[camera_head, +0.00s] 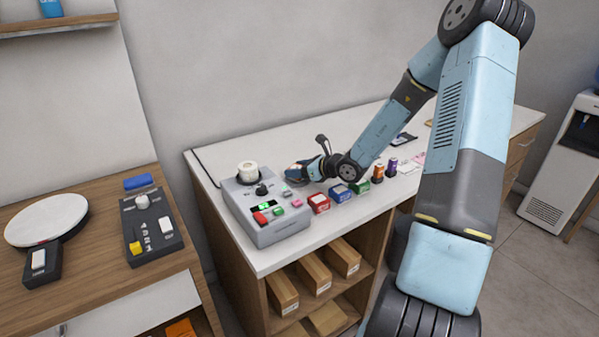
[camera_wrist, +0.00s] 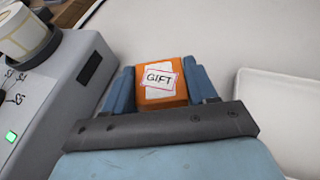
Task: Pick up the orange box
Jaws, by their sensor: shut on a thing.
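The orange box (camera_wrist: 160,97) is between the two blue fingers of my gripper (camera_wrist: 162,80) in the wrist view. It has a white label with the word GIFT on its face. My gripper is shut on it, with one finger against each side. In the head view my gripper (camera_head: 299,171) is over the back part of the white counter, just right of the grey machine. The orange box cannot be made out there. Whether the box touches the counter is not clear.
The grey label machine (camera_head: 262,208) stands close to the left of my gripper. Several small boxes, including a red one (camera_head: 319,204) and a blue one (camera_head: 341,194), line the counter's front. A white tray (camera_wrist: 279,122) lies to the right in the wrist view.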

